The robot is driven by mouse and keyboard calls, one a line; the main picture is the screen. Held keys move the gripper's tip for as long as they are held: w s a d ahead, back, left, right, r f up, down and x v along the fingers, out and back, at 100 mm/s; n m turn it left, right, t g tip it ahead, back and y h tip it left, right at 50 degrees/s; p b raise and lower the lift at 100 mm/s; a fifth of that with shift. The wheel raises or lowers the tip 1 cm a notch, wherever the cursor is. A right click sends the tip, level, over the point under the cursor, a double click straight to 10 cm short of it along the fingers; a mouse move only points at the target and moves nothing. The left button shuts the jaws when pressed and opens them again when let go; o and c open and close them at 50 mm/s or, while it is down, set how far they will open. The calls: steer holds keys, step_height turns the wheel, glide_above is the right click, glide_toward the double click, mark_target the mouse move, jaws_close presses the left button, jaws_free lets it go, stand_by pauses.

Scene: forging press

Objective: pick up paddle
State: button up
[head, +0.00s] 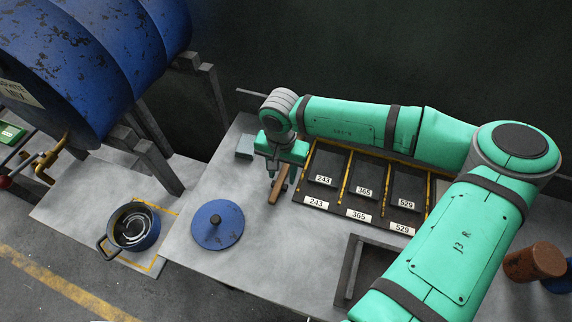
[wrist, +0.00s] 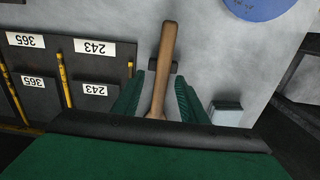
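The paddle shows as a brown wooden handle (head: 278,188) on the grey bench, just below my gripper (head: 275,170) in the head view. In the wrist view the handle (wrist: 167,50) runs from the top middle down between the two green fingers of my gripper (wrist: 160,84). A finger stands on each side of it, with a gap visible between finger and wood. The gripper is open. The handle's lower end is hidden behind the gripper body. A small dark crosspiece (wrist: 178,68) lies behind or under the handle.
A rack of black bins (head: 364,180) labelled 243, 365 and 529 stands right of the paddle. A blue round lid (head: 217,225) and a small grey block (head: 245,146) lie to its left. A blue pot (head: 135,228) stands farther left. A dark open frame (head: 350,270) is at front right.

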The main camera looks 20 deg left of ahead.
steer(key=shift+a+f, duration=0.1)
steer(key=c, duration=1)
